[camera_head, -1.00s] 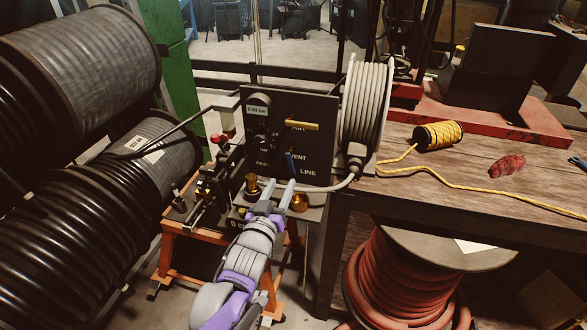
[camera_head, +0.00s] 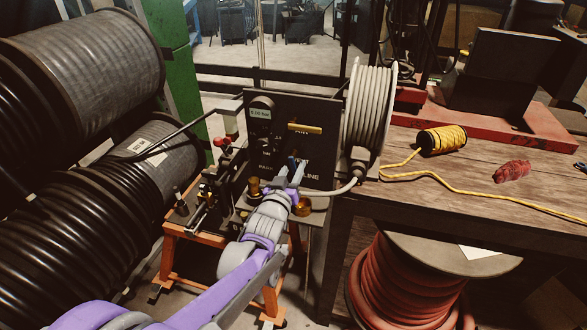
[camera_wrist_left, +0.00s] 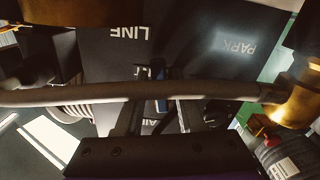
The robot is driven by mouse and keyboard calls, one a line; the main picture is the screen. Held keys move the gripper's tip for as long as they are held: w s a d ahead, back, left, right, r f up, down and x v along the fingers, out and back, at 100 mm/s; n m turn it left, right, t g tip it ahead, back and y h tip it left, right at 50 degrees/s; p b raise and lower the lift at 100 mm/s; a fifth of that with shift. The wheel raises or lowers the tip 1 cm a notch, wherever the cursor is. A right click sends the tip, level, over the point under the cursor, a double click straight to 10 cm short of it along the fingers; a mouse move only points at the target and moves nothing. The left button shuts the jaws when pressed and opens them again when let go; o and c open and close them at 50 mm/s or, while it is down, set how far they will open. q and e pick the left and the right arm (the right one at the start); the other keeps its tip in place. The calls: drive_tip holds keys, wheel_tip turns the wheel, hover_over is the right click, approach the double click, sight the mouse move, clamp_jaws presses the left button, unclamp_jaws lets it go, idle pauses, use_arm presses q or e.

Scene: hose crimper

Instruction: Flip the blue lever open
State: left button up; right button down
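The blue lever (camera_head: 291,162) is on the black panel (camera_head: 318,110) of the crimper, below the yellow lever and by the LINE label. It is mostly hidden by my left gripper (camera_head: 290,170), whose two fingers stand apart at the panel, one on each side of the lever. In the left wrist view, the blue lever (camera_wrist_left: 162,104) shows between the two dark fingers, partly covered by a grey hose crossing in front. I cannot tell whether the fingers touch it. My right gripper is not in view.
The yellow lever (camera_head: 305,128) is just above my left gripper. Brass fittings (camera_head: 302,206) and the grey hose (camera_head: 340,190) are close to the fingers. A grey hose reel (camera_head: 369,110) stands right of the panel. Large black reels (camera_head: 70,230) fill the left side.

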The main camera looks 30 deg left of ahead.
use_arm(q)
clamp_jaws()
drive_tip(key=m, duration=0.2)
drive_tip(key=shift+a+m, duration=0.35)
drive_tip(key=shift+m, duration=0.05)
drive_tip(key=shift+o, duration=1.4)
unclamp_jaws()
drive_tip(key=shift+s, duration=0.1)
drive_tip(key=v, duration=1)
drive_tip(key=shift+s+p, duration=0.4)
drive_tip(key=shift+p, duration=0.05)
